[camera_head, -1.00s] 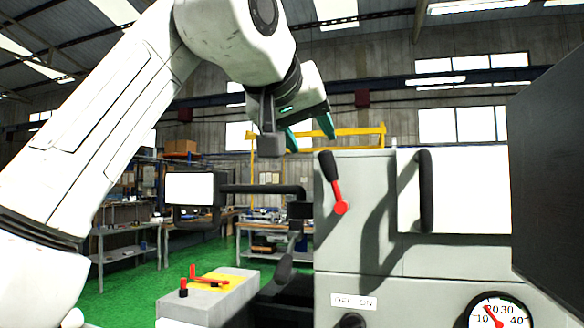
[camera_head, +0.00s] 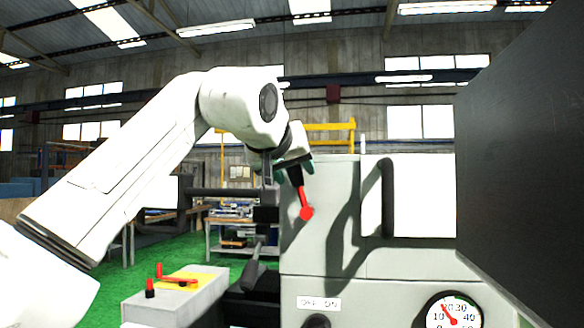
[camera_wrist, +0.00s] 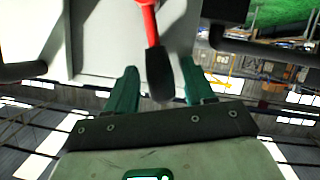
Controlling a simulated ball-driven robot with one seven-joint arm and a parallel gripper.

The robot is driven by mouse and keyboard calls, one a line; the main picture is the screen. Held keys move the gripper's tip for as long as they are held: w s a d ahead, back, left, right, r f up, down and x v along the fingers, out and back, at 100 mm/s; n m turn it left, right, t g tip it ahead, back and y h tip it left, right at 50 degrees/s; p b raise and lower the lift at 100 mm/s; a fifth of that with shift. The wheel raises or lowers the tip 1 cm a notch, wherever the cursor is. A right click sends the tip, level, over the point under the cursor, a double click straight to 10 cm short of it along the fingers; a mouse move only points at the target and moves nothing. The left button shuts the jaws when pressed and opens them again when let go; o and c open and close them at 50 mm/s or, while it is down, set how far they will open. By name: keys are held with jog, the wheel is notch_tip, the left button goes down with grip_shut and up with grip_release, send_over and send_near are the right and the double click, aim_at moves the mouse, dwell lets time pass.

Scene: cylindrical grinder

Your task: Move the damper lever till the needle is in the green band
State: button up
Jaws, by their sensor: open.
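The lever (camera_head: 303,197) on the grey machine's front has a red arm and hub and a black grip, tilted up to the left. It also shows in the wrist view, where its black grip (camera_wrist: 159,72) hangs between my two green fingers. My gripper (camera_wrist: 160,82) is open around the grip, with a gap visible on both sides. In the head view, my gripper (camera_head: 295,165) is at the grip's upper end. The round white gauge (camera_head: 453,312) is cut off at the bottom edge. Its red needle points up-left, between 10 and 20. No green band is visible on it.
A black vertical handle (camera_head: 387,198) stands right of the lever. A dark panel (camera_head: 520,165) fills the right side. A grey box with a yellow top (camera_head: 190,282) and red levers stands lower left. A black horizontal bar (camera_head: 225,193) lies left of the lever.

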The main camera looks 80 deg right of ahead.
jog(key=shift+c, duration=0.3)
grip_shut()
dwell(0.3)
